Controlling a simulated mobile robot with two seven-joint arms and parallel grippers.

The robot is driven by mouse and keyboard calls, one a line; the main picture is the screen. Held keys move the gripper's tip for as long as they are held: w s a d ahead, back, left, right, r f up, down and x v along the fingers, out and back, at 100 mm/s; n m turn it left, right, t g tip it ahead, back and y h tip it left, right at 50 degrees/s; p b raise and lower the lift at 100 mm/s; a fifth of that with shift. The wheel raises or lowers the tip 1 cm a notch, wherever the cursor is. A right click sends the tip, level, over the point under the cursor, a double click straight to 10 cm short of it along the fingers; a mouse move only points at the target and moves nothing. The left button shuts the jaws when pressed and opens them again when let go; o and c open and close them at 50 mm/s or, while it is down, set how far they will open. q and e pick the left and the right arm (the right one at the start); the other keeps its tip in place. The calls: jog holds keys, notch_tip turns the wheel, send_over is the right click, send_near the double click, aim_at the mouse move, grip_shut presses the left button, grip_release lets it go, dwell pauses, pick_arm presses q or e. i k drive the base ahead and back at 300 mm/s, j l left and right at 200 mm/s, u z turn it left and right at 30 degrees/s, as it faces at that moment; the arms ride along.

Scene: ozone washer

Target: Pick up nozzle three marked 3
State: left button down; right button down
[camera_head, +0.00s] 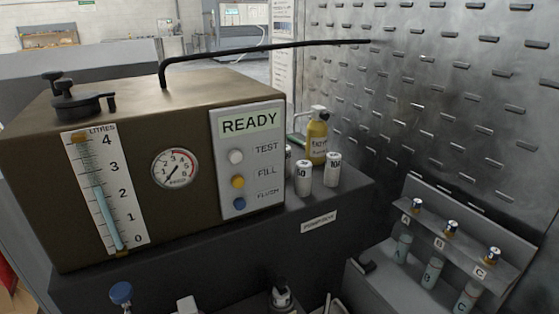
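No nozzle that I can read as marked 3 shows in the head view. Several items are cut off by the bottom edge: a blue-topped piece (121,292), a white piece (188,304) and a dark piece with a light collar (281,294). I cannot tell whether any of these is a nozzle. Neither of my grippers can be made out in this view.
A brown washer box (190,110) with a gauge (175,168) and READY panel (248,124) fills the left. White numbered cylinders (333,170) and a yellow bottle (317,140) stand beside it. A rack (470,225) holding vials A, B, C is at right, before a slotted metal wall (430,130).

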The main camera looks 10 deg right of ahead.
aim_at(493, 255)
jog(key=z, duration=1.7)
jog(key=k+l+u, duration=0.1)
jog(key=l+u, duration=0.15)
jog(key=u, duration=0.25)
jog(key=k+l+u, duration=0.15)
jog(key=u, duration=0.3)
jog(key=l, duration=0.1)
